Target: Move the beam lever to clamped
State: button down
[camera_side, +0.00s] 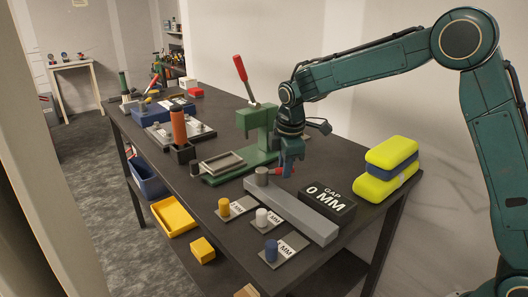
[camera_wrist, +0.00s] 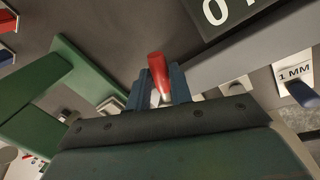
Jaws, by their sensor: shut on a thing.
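The beam is a long grey bar (camera_side: 300,213) lying along the front of the bench, with a grey round post (camera_side: 262,177) at its far end. A short red-handled lever (camera_side: 282,172) sits beside that post. My gripper (camera_side: 288,171) reaches down from above and is shut on the red lever. In the wrist view the red handle (camera_wrist: 157,70) stands between my two fingers (camera_wrist: 161,85). The lever's base is hidden by my gripper. A black display box (camera_side: 326,202) beside the beam reads "GAP 0 MM".
A green press (camera_side: 257,120) with its own long red handle (camera_side: 240,68) stands just behind my gripper. Yellow (camera_side: 224,206), white (camera_side: 261,217) and blue (camera_side: 271,250) pegs stand on labelled plates in front of the beam.

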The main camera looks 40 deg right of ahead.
jog(key=m, duration=0.1)
jog(key=s+a+m, duration=0.1)
jog(key=m, duration=0.1)
jog(key=shift+s, duration=0.15)
jog(key=m, duration=0.1)
jog(key=a+m, duration=0.1)
jog(key=shift+s+a+m+g+h, duration=0.15)
jog(key=shift+s+m+g+h, duration=0.25)
jog(key=a+m, duration=0.1)
jog(key=m, duration=0.1)
jog(key=a+m, duration=0.1)
jog(key=m, duration=0.1)
jog(key=shift+s+a+g, duration=0.1)
jog(key=shift+s+g, duration=0.25)
jog(key=shift+g, duration=0.05)
jog(key=shift+a+m, duration=0.3)
jog(key=shift+m, duration=0.4)
jog(key=shift+a+m, duration=0.3)
jog(key=shift+m, duration=0.4)
jog(key=c, duration=1.3)
grip_release()
jog(key=shift+o, duration=0.2)
jog(key=shift+r, duration=0.1)
